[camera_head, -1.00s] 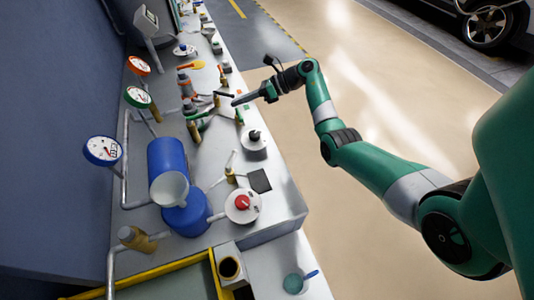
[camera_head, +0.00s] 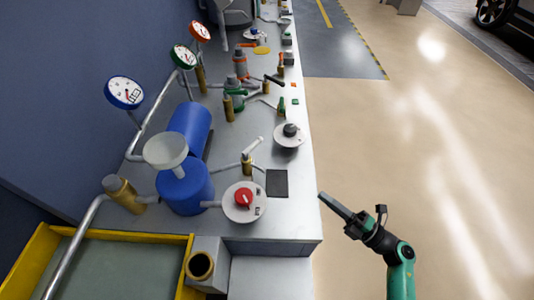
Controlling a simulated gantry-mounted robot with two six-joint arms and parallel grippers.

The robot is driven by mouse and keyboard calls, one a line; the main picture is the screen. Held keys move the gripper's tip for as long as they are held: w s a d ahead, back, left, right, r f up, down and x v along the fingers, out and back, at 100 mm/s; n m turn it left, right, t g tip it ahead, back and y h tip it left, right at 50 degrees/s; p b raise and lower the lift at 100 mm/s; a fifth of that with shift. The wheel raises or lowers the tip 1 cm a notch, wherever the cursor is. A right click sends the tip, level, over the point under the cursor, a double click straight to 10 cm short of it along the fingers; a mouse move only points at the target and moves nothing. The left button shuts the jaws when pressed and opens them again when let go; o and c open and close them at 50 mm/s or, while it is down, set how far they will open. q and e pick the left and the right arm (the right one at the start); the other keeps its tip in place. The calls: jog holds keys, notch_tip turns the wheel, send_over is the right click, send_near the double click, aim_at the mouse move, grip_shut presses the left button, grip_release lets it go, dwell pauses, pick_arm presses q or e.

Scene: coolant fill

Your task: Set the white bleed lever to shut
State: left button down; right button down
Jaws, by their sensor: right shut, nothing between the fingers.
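The white bleed lever (camera_head: 254,145) sits on a brass valve (camera_head: 247,164) beside the blue tank. It slants up and to the right, and I cannot tell from this view whether that is its shut position. My right gripper (camera_head: 321,196) is shut and empty. It is off the bench's right edge, to the right of and nearer than the lever, with its fingers pointing up-left toward the bench. It touches nothing. My left gripper is not in view.
A blue tank (camera_head: 184,187) with a pale funnel (camera_head: 165,151), a red-knob dial (camera_head: 243,201), a black-knob dial (camera_head: 289,134) and a dark square plate (camera_head: 277,184) surround the lever. A yellow-rimmed tray (camera_head: 120,236) is in front. Open floor lies right.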

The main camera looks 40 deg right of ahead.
jog(key=b, duration=0.5)
send_near(253, 148)
jog(key=w, duration=0.3)
jog(key=w+d, duration=0.1)
jog(key=w, duration=0.1)
jog(key=shift+w, duration=0.4)
jog(key=shift+w+r, duration=0.25)
jog(key=shift+w, duration=0.25)
